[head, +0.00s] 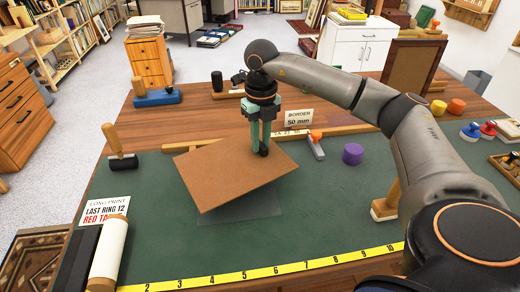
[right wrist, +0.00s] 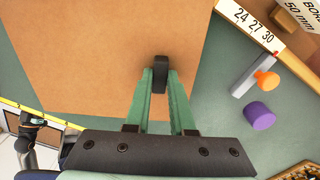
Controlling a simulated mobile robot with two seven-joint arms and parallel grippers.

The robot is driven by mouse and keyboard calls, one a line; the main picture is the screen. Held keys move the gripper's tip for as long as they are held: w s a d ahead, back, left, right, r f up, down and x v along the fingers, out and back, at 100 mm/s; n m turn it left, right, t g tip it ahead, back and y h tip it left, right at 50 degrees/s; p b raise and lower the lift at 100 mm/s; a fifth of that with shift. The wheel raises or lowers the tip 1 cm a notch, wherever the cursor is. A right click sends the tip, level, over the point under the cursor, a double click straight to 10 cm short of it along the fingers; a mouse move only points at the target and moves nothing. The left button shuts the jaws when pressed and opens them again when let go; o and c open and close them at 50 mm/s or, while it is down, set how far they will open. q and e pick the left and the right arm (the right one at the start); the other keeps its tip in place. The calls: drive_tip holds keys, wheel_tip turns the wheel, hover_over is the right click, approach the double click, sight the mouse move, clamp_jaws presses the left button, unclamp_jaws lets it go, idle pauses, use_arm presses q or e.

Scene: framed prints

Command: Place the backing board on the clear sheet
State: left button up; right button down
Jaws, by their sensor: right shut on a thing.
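The backing board (head: 228,176) is a flat brown rectangle in the head view, tilted and held a little above the green mat. My right gripper (head: 263,150) is shut on the board near its far right part. In the right wrist view the board (right wrist: 80,60) fills the left and middle, and the gripper's fingertips (right wrist: 160,75) are at its edge area. The clear sheet (head: 240,214) lies on the mat below the board; only its near part shows, the rest is hidden under the board. My left gripper is not in view.
The green mat (head: 330,220) has a yellow ruler strip (head: 280,271) along its near edge. A white roller (head: 110,250) lies at the left.

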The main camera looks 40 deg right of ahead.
wheel_tip(320, 180, down, 3)
drive_tip(key=shift+w+r, duration=0.15)
drive_tip(key=shift+f, duration=0.35)
drive_tip(key=shift+f, duration=0.1)
drive_tip(key=shift+f, duration=0.15)
drive_tip(key=c, duration=0.8)
unclamp_jaws()
drive_tip(key=shift+o, duration=0.2)
